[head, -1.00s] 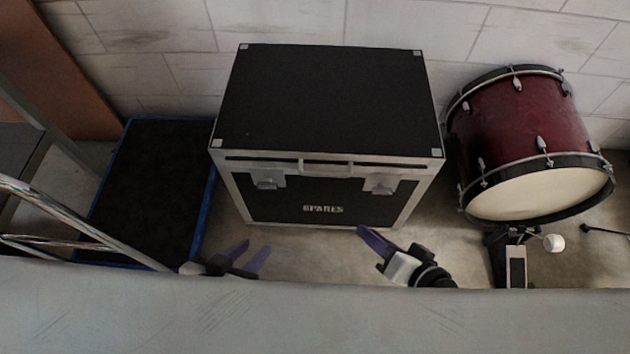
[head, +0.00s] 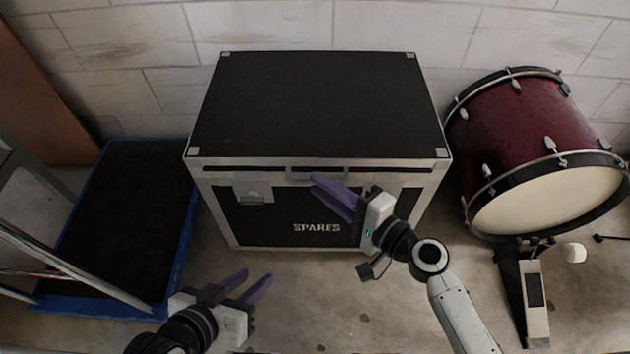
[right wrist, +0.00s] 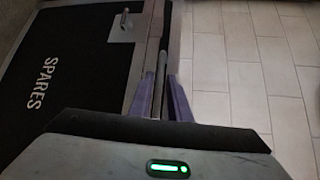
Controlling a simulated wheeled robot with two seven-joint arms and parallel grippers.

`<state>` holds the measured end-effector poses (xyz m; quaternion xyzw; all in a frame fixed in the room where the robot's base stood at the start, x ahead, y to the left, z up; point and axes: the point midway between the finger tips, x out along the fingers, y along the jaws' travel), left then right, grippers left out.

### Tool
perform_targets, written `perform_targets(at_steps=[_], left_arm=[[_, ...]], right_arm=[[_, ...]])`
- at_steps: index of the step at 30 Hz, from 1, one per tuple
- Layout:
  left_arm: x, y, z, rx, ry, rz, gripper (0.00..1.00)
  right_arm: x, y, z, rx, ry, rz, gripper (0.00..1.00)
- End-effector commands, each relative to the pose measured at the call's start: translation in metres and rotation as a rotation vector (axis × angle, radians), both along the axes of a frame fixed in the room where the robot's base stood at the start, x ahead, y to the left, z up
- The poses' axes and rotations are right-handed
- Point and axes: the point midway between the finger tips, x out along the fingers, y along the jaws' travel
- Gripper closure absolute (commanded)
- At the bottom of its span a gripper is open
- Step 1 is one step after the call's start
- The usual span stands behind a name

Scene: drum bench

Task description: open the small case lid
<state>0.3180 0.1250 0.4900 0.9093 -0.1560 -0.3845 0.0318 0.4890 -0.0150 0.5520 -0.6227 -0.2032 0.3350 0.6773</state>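The black case marked SPARES (head: 318,110) has silver edges and stands on the floor against the wall. Its black lid is down. A handle (head: 300,175) sits at the front middle, just under the lid. The left latch (head: 253,193) shows; my right gripper and arm hide the right one. My right gripper (head: 313,183) is at the handle, its purple fingers apart. In the right wrist view a bar (right wrist: 160,65) runs between the fingers; I cannot tell whether they touch it. My left gripper (head: 258,278) is open and empty, low in front of the case.
A dark red bass drum (head: 520,145) with a pedal (head: 534,295) stands right of the case. A blue-edged black platform (head: 125,220) lies to the left, beside a metal rail (head: 70,265). The floor in front of the case is clear.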

Motion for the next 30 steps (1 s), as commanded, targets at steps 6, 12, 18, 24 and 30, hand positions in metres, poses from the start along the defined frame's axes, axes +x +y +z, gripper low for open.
perform_targets(at_steps=[6, 12, 18, 24, 30], left_arm=[[0.001, -0.001, -0.001, -0.001, 0.003, -0.006, 0.69], [0.002, -0.002, -0.001, -0.001, 0.004, -0.007, 0.69], [0.002, -0.002, -0.001, 0.0, 0.004, -0.008, 0.69], [0.002, -0.002, -0.001, 0.0, 0.005, -0.008, 0.69], [0.003, -0.001, 0.004, 0.001, -0.002, -0.005, 0.69]], right_arm=[[0.017, 0.017, -0.004, 0.0, 0.0, 0.0, 0.83], [0.019, 0.02, -0.004, -0.001, 0.0, 0.0, 0.83], [0.019, 0.02, -0.004, -0.001, 0.0, 0.0, 0.93], [0.019, 0.02, -0.004, -0.001, 0.0, 0.0, 1.0], [0.019, 0.021, -0.001, -0.002, 0.004, 0.002, 1.0]])
